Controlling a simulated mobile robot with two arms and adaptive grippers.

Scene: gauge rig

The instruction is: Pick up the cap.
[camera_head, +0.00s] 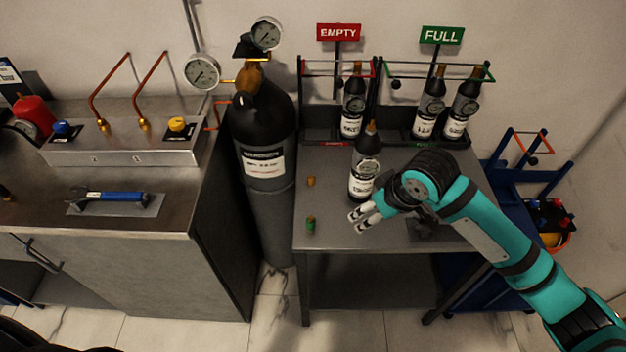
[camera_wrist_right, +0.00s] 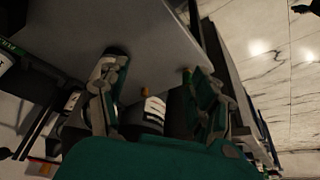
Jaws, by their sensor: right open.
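Two small cap-like pieces lie on the grey table (camera_head: 400,232): an orange-brown one (camera_head: 311,181) and a green one (camera_head: 311,224) nearer the front edge. I cannot tell for sure which is the cap. My right gripper (camera_head: 359,217) is open and empty, to the right of the green piece and apart from it. In the right wrist view, the spread fingers (camera_wrist_right: 158,72) frame the tabletop, and a small green piece (camera_wrist_right: 187,75) shows by the right finger. My left gripper is not in view.
A dark bottle (camera_head: 365,170) stands just behind my right gripper. Racks marked EMPTY (camera_head: 338,32) and FULL (camera_head: 442,35) hold bottles at the back. A black gas cylinder (camera_head: 266,130) stands left of the table. The table's front left is mostly clear.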

